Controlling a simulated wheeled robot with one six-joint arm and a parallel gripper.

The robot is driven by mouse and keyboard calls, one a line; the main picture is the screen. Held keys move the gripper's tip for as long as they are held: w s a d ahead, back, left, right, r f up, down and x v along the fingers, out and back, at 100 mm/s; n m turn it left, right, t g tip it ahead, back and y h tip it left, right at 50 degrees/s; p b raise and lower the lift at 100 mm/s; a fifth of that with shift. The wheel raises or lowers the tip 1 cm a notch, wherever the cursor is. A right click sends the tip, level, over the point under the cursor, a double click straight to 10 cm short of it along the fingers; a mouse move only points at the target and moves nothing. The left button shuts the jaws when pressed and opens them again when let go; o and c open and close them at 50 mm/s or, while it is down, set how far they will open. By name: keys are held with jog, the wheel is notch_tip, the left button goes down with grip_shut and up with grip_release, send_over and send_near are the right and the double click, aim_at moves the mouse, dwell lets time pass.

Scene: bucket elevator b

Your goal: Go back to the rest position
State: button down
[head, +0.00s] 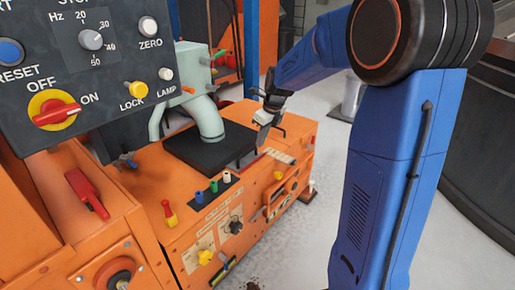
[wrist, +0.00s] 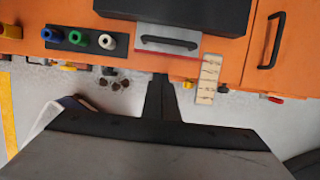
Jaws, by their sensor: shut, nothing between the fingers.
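My gripper (head: 260,143) is shut and empty. It points down above the top of the orange machine (head: 245,205), near the front right of the black plate (head: 205,147). In the wrist view the closed dark fingers (wrist: 160,82) point at the machine's edge, close to a grey-and-red plate with a black handle (wrist: 170,41). From these views I cannot tell how far above the surface the fingertips are.
Blue, green and white sockets (head: 213,186) stand on the machine's top. A control panel with a red-and-yellow switch (head: 57,112) is at the left. A labelled strip (wrist: 208,80) sits at the edge. Pale floor (head: 290,245) lies in front.

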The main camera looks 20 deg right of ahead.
jog(key=s+a+r+n, duration=0.1)
jog(key=s+r+n, duration=0.3)
jog(key=s+n, duration=0.45)
jog(key=s+a+r+n, duration=0.2)
jog(key=s+r+n, duration=0.3)
jog(key=s, duration=0.6)
jog(key=s+f+n+t+h, duration=0.1)
jog(key=s+f+n, duration=0.3)
jog(key=s+n, duration=1.2)
jog(key=shift+s+f+t+h, duration=0.2)
jog(key=shift+s+t+h, duration=0.2)
jog(key=shift+s, duration=0.7)
